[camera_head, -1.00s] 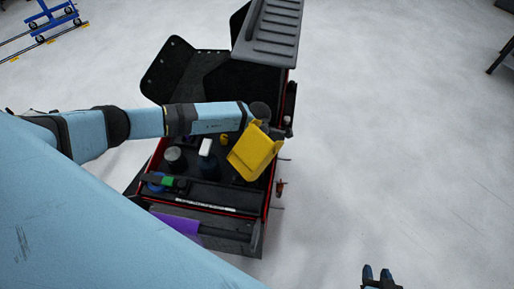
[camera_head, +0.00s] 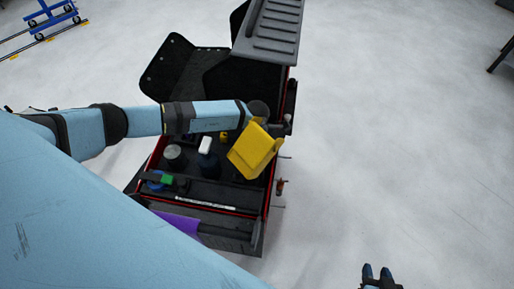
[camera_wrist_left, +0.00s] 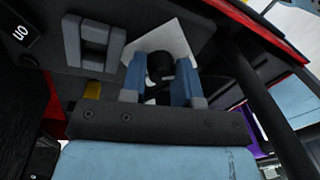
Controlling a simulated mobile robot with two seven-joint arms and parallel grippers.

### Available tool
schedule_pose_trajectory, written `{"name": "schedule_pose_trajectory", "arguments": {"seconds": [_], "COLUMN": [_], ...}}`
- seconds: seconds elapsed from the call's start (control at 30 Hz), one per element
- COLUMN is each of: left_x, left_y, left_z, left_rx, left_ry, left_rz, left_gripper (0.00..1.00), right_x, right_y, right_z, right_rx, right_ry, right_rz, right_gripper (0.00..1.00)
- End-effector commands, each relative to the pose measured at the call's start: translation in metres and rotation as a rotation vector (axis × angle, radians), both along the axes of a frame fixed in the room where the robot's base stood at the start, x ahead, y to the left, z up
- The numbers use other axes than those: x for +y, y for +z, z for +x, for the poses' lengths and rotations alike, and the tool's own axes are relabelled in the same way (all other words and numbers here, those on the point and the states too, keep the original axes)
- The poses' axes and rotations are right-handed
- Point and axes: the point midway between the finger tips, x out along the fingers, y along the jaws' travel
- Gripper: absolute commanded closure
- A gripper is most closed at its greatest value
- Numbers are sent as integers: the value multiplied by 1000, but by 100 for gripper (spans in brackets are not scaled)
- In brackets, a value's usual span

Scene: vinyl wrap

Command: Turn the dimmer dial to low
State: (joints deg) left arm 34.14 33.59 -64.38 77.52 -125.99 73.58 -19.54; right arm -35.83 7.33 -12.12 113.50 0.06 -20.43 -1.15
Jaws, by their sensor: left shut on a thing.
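The dimmer dial (camera_wrist_left: 160,66) is a small dark round knob in front of a pale plate (camera_wrist_left: 172,38) in the left wrist view. My left gripper (camera_wrist_left: 162,82) has its two blue fingers on either side of the knob and is shut on it. The fingers hide part of the dial, and I cannot read its setting. In the head view the left fingers and the dial are not visible at the end of my left arm. My right gripper (camera_head: 376,273) is at the lower right edge of the head view, empty, with its fingers apart.
An open black case with a red rim (camera_head: 268,190) lies below my left arm, with bottles and tools inside. A yellow piece (camera_head: 255,152) is at the arm's end. A switch (camera_wrist_left: 95,43) sits beside the dial. The floor (camera_head: 400,150) on the right is clear.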

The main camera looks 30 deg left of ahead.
Motion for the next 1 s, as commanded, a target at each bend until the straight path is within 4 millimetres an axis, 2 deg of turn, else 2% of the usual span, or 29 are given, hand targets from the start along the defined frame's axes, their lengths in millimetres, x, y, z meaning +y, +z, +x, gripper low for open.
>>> {"name": "schedule_pose_trajectory", "arguments": {"seconds": [0.27, 0.3, 0.33, 0.37, 0.63, 0.73, 0.87, 1.0], "left_x": [0, 0, 0, 0, 0, 1, 2, 4], "left_y": [0, 0, 0, 0, 1, 7, 27, 59], "left_z": [0, 0, 0, 0, 0, 1, 3, 6], "left_rx": [1, 1, 1, 1, 0, -1, -3, -4], "left_ry": [14, 14, 14, 14, 13, 12, 12, 12], "left_rz": [-1, -1, -1, -1, -1, 0, 0, -1], "left_gripper": [95, 69, 62, 61, 61, 61, 61, 61], "right_x": [1, 1, 1, 1, 1, 1, 1, 2], "right_y": [1, 1, 1, 1, 1, -1, -5, -12], "right_z": [0, 0, 0, 0, 0, 0, 0, 0], "right_rx": [-1, -1, -1, -1, -1, -1, 0, 0], "right_ry": [2, 2, 2, 2, 2, 2, 2, 3], "right_rz": [1, 1, 1, 1, 1, 1, 3, 5], "right_gripper": [61, 61, 61, 61, 61, 61, 61, 61]}}
